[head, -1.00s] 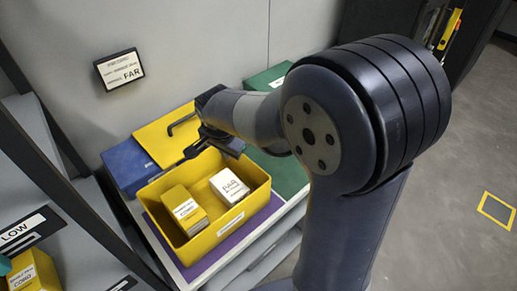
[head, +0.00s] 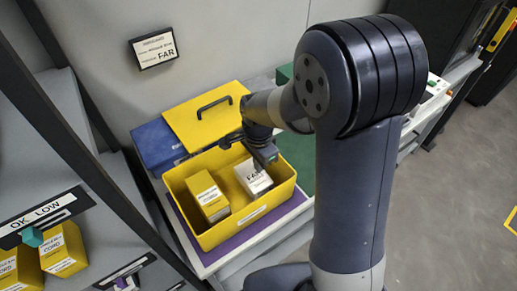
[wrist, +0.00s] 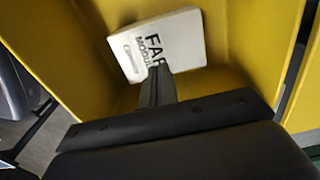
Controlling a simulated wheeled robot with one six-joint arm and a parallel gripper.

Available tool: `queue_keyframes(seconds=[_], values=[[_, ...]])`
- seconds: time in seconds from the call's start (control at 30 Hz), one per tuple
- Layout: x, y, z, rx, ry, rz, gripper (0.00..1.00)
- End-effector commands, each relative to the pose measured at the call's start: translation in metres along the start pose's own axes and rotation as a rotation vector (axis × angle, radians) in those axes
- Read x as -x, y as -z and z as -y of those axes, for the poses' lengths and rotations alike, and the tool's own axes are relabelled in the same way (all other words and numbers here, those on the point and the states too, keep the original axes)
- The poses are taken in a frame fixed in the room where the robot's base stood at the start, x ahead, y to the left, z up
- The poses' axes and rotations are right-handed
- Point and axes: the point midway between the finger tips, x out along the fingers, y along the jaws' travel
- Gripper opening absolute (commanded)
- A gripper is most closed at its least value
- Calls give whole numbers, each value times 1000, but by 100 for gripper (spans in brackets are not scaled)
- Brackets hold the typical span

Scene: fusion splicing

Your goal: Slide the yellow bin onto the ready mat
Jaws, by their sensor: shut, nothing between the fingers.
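The yellow bin (head: 232,222) stands over a purple mat (head: 256,232) on a white-edged surface. Purple shows along its left and front edges. No label names the ready mat. Inside the bin are a yellow-and-white box (head: 207,195) at left and a white box marked FAR (head: 254,181) at right. My gripper (head: 266,160) is at the bin's back right, over the white box in the picture. In the wrist view, the shut, empty fingers (wrist: 157,75) point into the yellow bin (wrist: 250,35), by the white box (wrist: 160,45). Contact cannot be told.
A yellow lid with a black handle (head: 207,115) lies behind the bin. A blue box (head: 158,142) is at back left and a green surface (head: 300,160) at right. A dark-framed rack with yellow boxes (head: 62,250) stands at left. A FAR sign (head: 154,50) hangs on the wall.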

Motion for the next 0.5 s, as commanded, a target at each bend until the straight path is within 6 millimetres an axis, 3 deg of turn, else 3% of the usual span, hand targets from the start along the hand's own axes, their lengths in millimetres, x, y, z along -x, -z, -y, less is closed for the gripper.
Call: queue_keyframes(seconds=[0.03, 0.2, 0.5], values=[[6, 12, 1, -7, 3, -1, 0], [5, 32, 0, -4, 2, -1, 0], [4, 39, 1, -1, 4, -1, 0]])
